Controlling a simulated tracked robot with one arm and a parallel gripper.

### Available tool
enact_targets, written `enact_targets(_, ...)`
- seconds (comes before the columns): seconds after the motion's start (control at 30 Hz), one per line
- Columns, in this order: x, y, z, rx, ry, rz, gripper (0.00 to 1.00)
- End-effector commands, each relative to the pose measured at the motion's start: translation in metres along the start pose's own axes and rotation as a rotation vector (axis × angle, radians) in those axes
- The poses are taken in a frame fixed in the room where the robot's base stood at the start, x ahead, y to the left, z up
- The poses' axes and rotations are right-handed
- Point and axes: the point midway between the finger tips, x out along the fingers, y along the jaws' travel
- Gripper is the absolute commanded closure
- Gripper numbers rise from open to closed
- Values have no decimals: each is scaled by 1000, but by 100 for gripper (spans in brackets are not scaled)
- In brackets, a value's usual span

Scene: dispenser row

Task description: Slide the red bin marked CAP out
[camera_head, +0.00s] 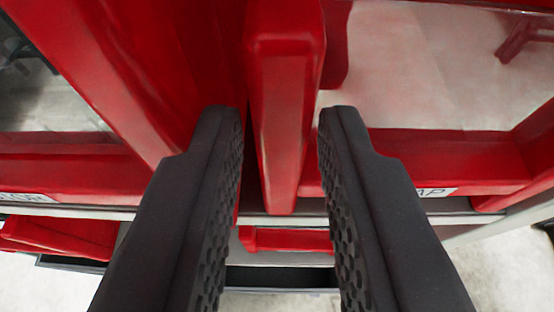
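The red bin marked CAP (490,150) is at the right, with a clear front window and a white label (437,192) partly hidden by my right finger; only "AP" shows. A red upright handle (285,120) stands at the bin's left edge. My gripper (280,125) is open, with one dark ridged finger on each side of the handle. A gap shows between each finger and the handle, so neither clearly touches it. The lower end of the handle is visible between the fingers.
Another red bin (75,165) with a window and a partly seen label (28,198) is at the left. A pale shelf edge (80,212) runs below the bins. Red parts (60,238) and a dark tray edge lie lower down. Pale floor shows at both lower corners.

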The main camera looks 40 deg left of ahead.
Motion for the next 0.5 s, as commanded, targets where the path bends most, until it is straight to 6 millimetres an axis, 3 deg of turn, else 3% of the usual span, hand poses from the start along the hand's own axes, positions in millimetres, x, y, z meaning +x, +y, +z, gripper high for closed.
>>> enact_targets(0.33,2,0,0,1,0,0,78)
enact_targets(0.43,2,0,0,1,-1,0,100)
enact_targets(0.5,2,0,0,1,-1,0,100)
